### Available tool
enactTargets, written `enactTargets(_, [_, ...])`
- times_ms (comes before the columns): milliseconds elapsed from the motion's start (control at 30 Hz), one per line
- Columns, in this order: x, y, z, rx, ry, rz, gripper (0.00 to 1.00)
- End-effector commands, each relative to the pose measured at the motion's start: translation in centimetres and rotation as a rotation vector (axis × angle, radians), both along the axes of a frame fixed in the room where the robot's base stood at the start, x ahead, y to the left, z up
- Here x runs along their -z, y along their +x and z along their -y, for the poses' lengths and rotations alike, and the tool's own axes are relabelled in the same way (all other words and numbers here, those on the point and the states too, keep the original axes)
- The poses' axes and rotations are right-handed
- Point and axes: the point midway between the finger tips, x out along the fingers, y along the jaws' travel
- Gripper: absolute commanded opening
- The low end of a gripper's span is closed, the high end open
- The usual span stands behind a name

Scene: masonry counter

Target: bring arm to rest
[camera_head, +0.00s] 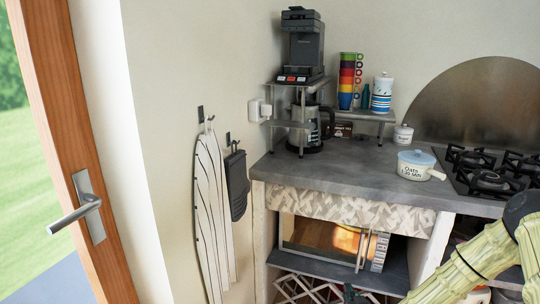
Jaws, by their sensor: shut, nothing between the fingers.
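My arm (466,268) shows at the lower right, with pale yellow-green links and a dark joint. It is in front of the counter's right part and runs down past the bottom edge. I cannot make out my gripper in this view. A small dark shape at the bottom edge, in front of the lattice rack, is too cut off to identify.
The grey counter (350,168) carries a coffee maker (304,45), stacked colourful cups (348,82), a white pot (416,166) and a gas hob (490,172). A microwave (325,243) sits below. Cloths hang on the wall left; a wooden door (75,150) stands far left.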

Motion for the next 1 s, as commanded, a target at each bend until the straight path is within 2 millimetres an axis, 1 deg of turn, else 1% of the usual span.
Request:
enactTargets(33, [1.7, -1.9, -1.9, -0.033, 0.012, -0.065, 0.00])
enactTargets(67, [2.7, -3.0, -2.8, -0.050, 0.020, -0.104, 0.00])
enactTargets(100, [4.0, -4.6, -3.9, -0.068, 0.032, -0.157, 0.00])
enactTargets(167, [5.9, -7.2, -5.4, -0.095, 0.046, -0.237, 0.00])
enactTargets(200, [7.0, -9.0, -6.3, -0.109, 0.053, -0.291, 0.00])
enactTargets(267, [8.7, -11.8, -7.4, -0.129, 0.062, -0.375, 0.00])
enactTargets(300, [9.7, -13.8, -8.1, -0.139, 0.068, -0.432, 0.00])
enactTargets(333, [10.4, -15.3, -8.5, -0.148, 0.070, -0.475, 0.00])
enactTargets(433, [12.5, -20.7, -9.5, -0.160, 0.074, -0.619, 0.00])
enactTargets(467, [13.1, -22.2, -9.6, -0.161, 0.073, -0.662, 0.00])
enactTargets(500, [13.6, -24.4, -9.7, -0.162, 0.071, -0.719, 0.00])
enactTargets(567, [14.4, -27.7, -9.7, -0.158, 0.065, -0.804, 0.00])
enactTargets(600, [14.7, -29.8, -9.5, -0.153, 0.059, -0.859, 0.00])
enactTargets(700, [15.2, -34.4, -8.9, -0.132, 0.042, -0.978, 0.00])
enactTargets(800, [15.2, -38.1, -8.1, -0.107, 0.025, -1.072, 0.00])
enactTargets(1000, [14.6, -43.7, -6.5, -0.055, -0.013, -1.214, 0.00])
